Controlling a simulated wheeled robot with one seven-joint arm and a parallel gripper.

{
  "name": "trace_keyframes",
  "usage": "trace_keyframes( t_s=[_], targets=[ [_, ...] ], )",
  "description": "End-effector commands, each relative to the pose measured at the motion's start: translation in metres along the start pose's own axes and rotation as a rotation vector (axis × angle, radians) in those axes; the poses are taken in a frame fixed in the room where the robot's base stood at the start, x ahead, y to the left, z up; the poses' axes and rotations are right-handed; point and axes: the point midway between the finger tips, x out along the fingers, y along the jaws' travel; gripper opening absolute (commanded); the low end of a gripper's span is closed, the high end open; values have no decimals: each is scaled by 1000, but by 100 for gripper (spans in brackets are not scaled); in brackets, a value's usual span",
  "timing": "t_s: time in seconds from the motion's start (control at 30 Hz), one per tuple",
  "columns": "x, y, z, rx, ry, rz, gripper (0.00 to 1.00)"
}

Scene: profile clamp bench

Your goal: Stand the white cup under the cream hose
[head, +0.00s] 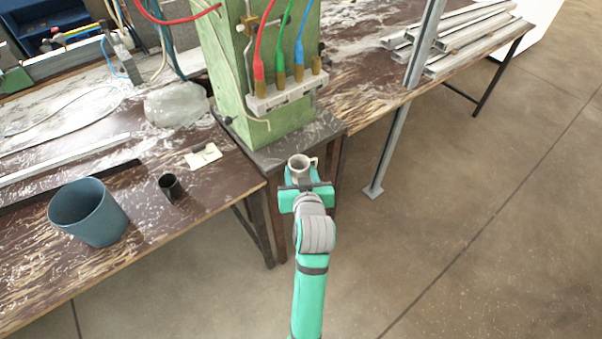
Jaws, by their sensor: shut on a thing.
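The white cup (300,161) is upright, its mouth facing up and its handle to the right. My gripper (301,178), teal and grey, is shut on the cup from the near side and hides its lower part. The cup shows in front of the green machine's (232,75) dark base plate (287,144); I cannot tell its height above the plate. A thin cream hose (239,91) runs down the machine's left front, and its lower end curls near the foot, up and left of the cup.
A blue-grey bucket (89,213), a small black cup (171,187) and a white switch plate (203,156) are on the left bench. Red, green and blue hoses end at a white block (287,93). A metal post (391,144) stands right; floor there is clear.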

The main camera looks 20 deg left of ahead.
Motion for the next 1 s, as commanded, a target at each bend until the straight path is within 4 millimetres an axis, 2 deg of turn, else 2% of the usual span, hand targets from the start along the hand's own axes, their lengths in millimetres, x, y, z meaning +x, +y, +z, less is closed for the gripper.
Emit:
trace_keyframes(
  t_s=[0.7, 1.0],
  targets=[
    [43, -30, -6, -4, 1, -8, 16],
    [60, -36, -8, -2, 0, -3, 16]
  ],
)
